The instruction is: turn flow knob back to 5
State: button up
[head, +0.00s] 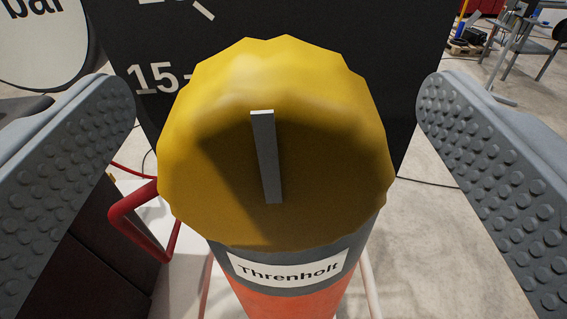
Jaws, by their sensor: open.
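The yellow flow knob (330,170) fills the middle of the head view. It has a scalloped edge and a raised grey pointer bar (266,157), whose top leans slightly left of vertical. Behind it is a black dial plate (400,60) with a white "15" and tick mark at its left; another tick shows at the top. No "5" shows. My gripper (275,150) is open, with one studded grey finger on each side of the knob. Gaps show between both fingers and the knob.
Below the knob is a dark grey and orange body (290,295) with a "Threnholt" label. A red handle (143,222) stands at its left. A round gauge marked "bar" (40,45) is at upper left. A chair (525,55) stands far off at upper right on pale floor.

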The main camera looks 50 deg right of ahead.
aim_at(276, 216)
jog(key=shift+o, duration=0.6)
jog(key=shift+v, duration=3.5)
